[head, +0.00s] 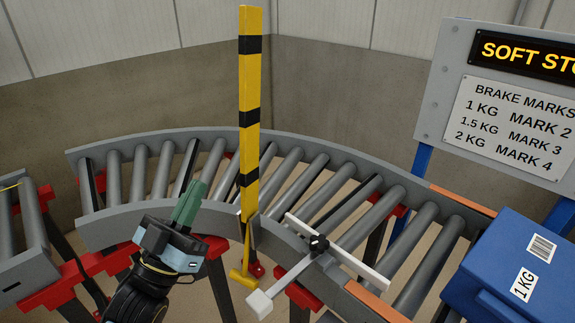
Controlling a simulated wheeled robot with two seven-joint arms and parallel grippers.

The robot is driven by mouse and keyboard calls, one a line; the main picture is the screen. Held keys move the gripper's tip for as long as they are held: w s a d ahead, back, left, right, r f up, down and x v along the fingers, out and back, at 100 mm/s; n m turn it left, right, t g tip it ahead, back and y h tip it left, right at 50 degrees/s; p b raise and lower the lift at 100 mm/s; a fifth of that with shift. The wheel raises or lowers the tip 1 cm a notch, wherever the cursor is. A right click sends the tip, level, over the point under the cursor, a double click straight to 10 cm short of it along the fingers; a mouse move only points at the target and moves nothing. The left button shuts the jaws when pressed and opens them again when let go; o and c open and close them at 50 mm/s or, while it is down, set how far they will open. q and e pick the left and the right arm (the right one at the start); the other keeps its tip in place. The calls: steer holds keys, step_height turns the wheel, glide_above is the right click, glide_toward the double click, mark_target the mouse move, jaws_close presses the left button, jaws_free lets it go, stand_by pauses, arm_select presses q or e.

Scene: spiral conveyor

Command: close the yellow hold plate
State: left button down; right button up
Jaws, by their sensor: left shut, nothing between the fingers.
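The yellow hold plate (250,110), a tall yellow bar with black bands, stands upright at the near rail of the curved roller conveyor (330,150). A small yellow handle (243,277) shows at its lower end, in front of the near rail. My left gripper (189,203) is shut and empty, with green fingers pointing up. In the picture it is left of the plate, with a visible gap between them. The right gripper is not in view.
A grey lever with a white block (260,303) and a white bar (340,252) sit right of the plate. A blue 1 KG box (515,270) is at the right. A brake-mark sign (515,125) stands behind it. Red brackets (60,290) support the conveyor.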

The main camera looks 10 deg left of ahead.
mark_target(245, 115)
arm_select(q)
steer(key=x, duration=0.4)
steer(key=w+f+p+x, duration=0.1)
steer(key=x, duration=0.7)
steer(key=shift+w+d+f, duration=0.25)
steer(key=shift+w, duration=0.1)
steer(key=shift+w+d, duration=0.2)
steer(key=shift+w, duration=0.3)
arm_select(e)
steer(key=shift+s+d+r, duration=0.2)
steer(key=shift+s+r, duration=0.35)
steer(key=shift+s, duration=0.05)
arm_select(q)
steer(key=shift+p, duration=0.3)
